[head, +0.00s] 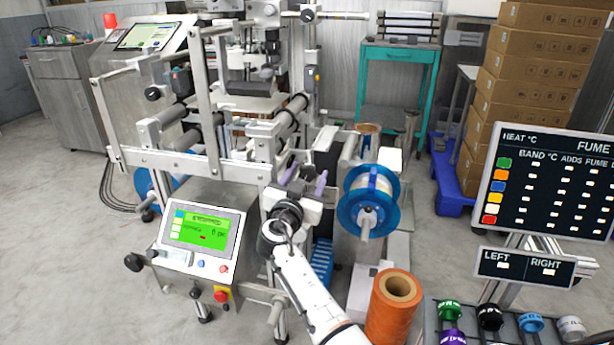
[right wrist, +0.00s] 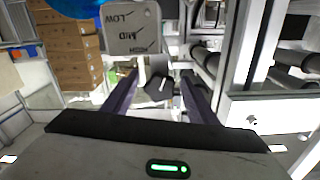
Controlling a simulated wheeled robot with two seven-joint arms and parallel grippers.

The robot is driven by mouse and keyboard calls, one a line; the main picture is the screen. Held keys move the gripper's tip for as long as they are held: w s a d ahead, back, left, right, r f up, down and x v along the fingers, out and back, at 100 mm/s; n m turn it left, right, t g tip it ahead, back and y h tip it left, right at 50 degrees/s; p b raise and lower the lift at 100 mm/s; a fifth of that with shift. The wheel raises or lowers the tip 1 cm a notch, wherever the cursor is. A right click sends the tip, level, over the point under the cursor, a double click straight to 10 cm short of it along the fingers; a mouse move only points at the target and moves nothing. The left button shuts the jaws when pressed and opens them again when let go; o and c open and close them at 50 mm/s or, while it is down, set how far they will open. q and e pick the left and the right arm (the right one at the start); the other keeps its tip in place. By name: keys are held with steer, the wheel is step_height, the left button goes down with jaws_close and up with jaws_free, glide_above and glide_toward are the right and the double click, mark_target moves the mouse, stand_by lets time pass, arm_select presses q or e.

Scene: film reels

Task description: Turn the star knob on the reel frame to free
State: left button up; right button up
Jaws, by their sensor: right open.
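My right gripper (head: 306,180) is open beside the reel frame, to the left of the blue reel (head: 352,212). In the right wrist view its two purple fingers (right wrist: 160,80) stand apart. A small dark knob (right wrist: 157,86) shows between them, below a grey block; I cannot tell whether the fingers touch it. Its star shape and its setting are not clear. A light grey plate (right wrist: 132,42) with upside-down markings, including MID, is just above the knob. In the head view my gripper hides the knob. My left gripper is not in view.
A machine with a green screen (head: 200,229) stands left of my right arm. An orange roll (head: 388,318) stands close to the arm's right. A dark sign board (head: 550,180) and a rack of coloured spools are at the right. Cardboard boxes (head: 530,75) are stacked behind.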

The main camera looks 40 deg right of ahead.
steer(key=c, duration=1.1)
steer(key=shift+o, duration=0.2)
steer(key=shift+f+n+b, duration=0.2)
steer(key=shift+n+b, duration=0.55)
steer(key=shift+n, duration=0.05)
steer(key=shift+r+n+b, duration=0.15)
steer(key=shift+n+b, duration=0.25)
steer(key=shift+n, duration=1)
steer(key=o, duration=1.1)
steer(key=shift+c, duration=0.2)
steer(key=shift+s+a, duration=0.1)
steer(key=v, duration=1)
